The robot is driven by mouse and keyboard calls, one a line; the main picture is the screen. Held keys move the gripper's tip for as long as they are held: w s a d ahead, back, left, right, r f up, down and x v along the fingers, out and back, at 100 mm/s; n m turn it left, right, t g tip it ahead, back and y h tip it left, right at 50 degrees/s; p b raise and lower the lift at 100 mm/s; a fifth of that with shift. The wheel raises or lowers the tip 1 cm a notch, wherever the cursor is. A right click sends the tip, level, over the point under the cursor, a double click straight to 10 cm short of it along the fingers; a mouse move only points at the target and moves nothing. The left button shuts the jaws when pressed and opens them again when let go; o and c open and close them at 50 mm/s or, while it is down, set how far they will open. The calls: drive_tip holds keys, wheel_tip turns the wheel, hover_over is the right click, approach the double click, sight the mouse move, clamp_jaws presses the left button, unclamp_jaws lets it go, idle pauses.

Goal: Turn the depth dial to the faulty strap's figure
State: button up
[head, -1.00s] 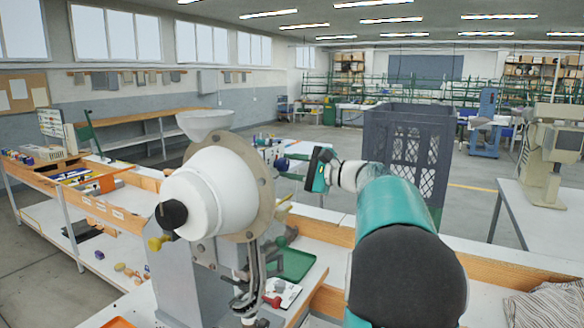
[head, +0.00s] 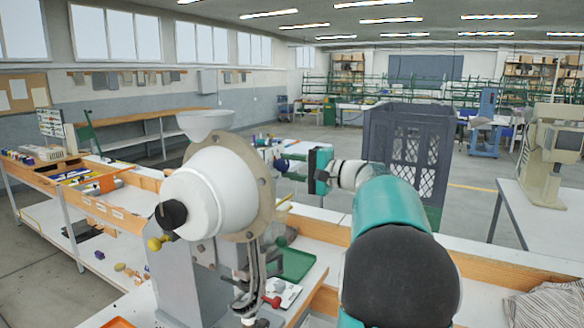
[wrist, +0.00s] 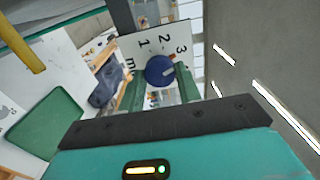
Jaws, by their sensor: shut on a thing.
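The depth dial (wrist: 158,66) is a round blue knob with a white pointer mark, on a white plate (wrist: 139,57) with black figures. The 1, 2 and 3 show around it, and a further mark lies at the left. The pointer mark lies on the dial's right side, roughly toward the 3's side; its exact reading is unclear. My gripper (wrist: 160,86) has its green fingers on both sides of the dial and is shut on it. In the head view, my gripper (head: 296,160) reaches left to the dial (head: 281,164), behind the press (head: 215,190). I cannot make out a faulty strap.
A green tray (head: 296,264) lies on the bench beside the press; it also shows in the wrist view (wrist: 45,125). A dark crate (head: 408,150) stands behind my arm. A striped cloth (head: 545,305) lies at the front right.

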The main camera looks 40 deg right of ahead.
drive_tip(key=shift+s, duration=0.1)
drive_tip(key=o, duration=1)
drive_tip(key=shift+s, duration=0.1)
drive_tip(key=shift+c, duration=0.2)
drive_tip(key=v, duration=1.3)
drive_tip(key=shift+s, duration=0.25)
drive_tip(key=shift+s+d, duration=0.1)
